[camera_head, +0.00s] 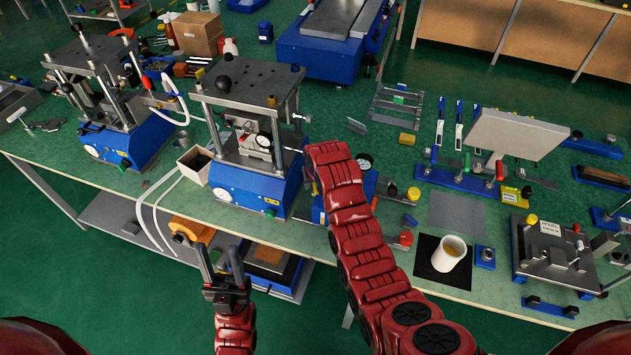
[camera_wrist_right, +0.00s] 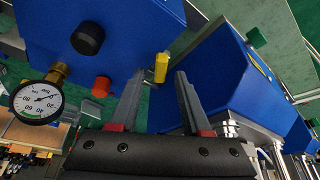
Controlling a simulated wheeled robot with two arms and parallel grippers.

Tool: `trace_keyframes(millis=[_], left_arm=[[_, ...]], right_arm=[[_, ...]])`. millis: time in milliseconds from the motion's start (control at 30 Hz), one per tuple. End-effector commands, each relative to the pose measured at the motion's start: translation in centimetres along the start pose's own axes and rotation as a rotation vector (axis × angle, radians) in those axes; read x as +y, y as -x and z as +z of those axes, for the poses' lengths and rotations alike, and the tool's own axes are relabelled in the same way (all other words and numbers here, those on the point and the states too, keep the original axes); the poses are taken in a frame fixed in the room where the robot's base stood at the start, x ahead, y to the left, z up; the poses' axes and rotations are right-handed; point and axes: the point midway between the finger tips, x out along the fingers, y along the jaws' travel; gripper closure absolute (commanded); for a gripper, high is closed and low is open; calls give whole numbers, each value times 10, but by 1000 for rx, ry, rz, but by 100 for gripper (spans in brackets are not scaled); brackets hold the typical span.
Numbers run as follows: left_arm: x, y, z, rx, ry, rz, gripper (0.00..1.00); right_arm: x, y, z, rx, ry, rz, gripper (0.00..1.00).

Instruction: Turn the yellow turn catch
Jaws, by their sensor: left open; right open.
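The yellow turn catch (camera_wrist_right: 161,67) is a small yellow piece on the face of a blue box (camera_wrist_right: 120,30) in the right wrist view. My right gripper (camera_wrist_right: 158,84) is open, with the catch just past its fingertips, roughly between them; I cannot tell whether they touch. In the head view my red right arm hides the catch and much of the blue box (camera_head: 319,212). My left gripper (camera_head: 220,250) is open and empty, in front of the bench's near edge, away from the box.
A pressure gauge (camera_wrist_right: 38,101), a black knob (camera_wrist_right: 87,38) and a red button (camera_wrist_right: 102,86) are near the catch. A blue-based press (camera_head: 250,186) stands left of my right arm. A white cup (camera_head: 449,254) stands on a black mat to the right.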

Motion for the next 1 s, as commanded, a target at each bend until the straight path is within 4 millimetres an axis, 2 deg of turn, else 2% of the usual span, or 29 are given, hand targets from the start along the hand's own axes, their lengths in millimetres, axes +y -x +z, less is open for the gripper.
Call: trace_keyframes(millis=[267, 533, 1000], left_arm=[[0, 0, 0, 0, 0, 0, 50], [0, 0, 0, 0, 0, 0, 50], [0, 6, 1, 0, 0, 0, 50]], right_arm=[[0, -1, 0, 1, 0, 0, 52], [0, -1, 0, 1, 0, 0, 100], [1, -2, 0, 3, 24, -10, 100]])
